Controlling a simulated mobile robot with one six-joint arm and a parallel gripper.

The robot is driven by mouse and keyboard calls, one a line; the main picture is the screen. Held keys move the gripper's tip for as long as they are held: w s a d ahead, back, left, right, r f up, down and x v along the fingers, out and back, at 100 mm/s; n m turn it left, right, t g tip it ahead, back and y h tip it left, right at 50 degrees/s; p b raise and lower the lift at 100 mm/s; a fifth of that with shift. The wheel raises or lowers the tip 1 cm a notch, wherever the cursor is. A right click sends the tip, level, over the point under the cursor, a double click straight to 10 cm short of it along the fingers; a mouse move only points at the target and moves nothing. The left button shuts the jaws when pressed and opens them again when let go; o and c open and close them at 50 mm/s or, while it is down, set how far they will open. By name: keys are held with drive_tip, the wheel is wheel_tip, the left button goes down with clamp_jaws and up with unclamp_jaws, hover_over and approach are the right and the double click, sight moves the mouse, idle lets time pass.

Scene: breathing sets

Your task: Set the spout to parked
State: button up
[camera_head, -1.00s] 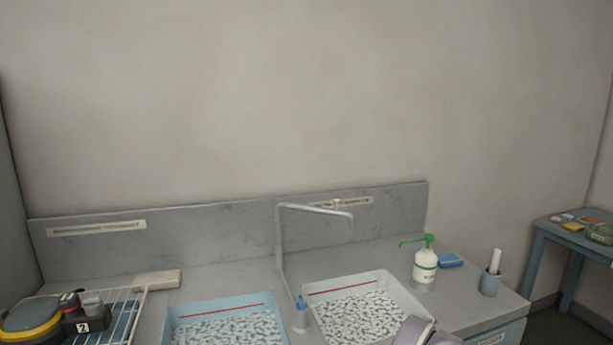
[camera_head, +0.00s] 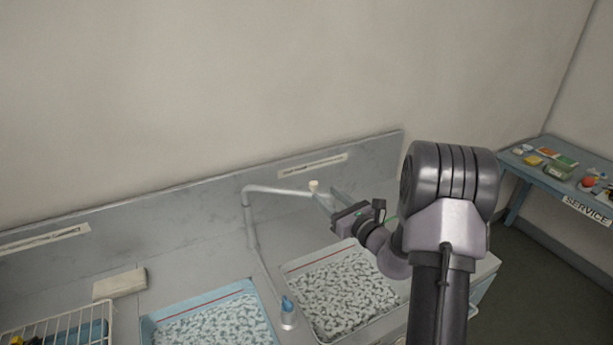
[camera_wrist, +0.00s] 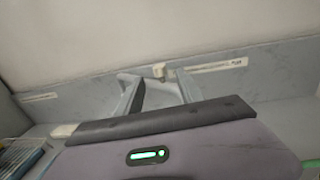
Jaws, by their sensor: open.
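The spout (camera_head: 285,191) is a thin grey pipe that rises from the counter between two basins and bends right, over the right basin. Its free end is near my gripper (camera_head: 326,194), which is open with its fingers pointing towards the backsplash. In the wrist view the open fingers (camera_wrist: 160,82) stand apart, with a grey part of the spout (camera_wrist: 128,76) showing around and between them. I cannot tell whether they touch it.
A wire rack (camera_head: 60,322) and pale block (camera_head: 120,283) are at left. A blue service table (camera_head: 545,178) stands at right.

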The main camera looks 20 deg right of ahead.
sight(311, 182)
drive_tip(key=w, duration=0.3)
drive_tip(key=w+a, duration=0.1)
drive_tip(key=w, duration=0.6)
drive_tip(key=shift+a, duration=0.3)
clamp_jaws()
idle(0.7)
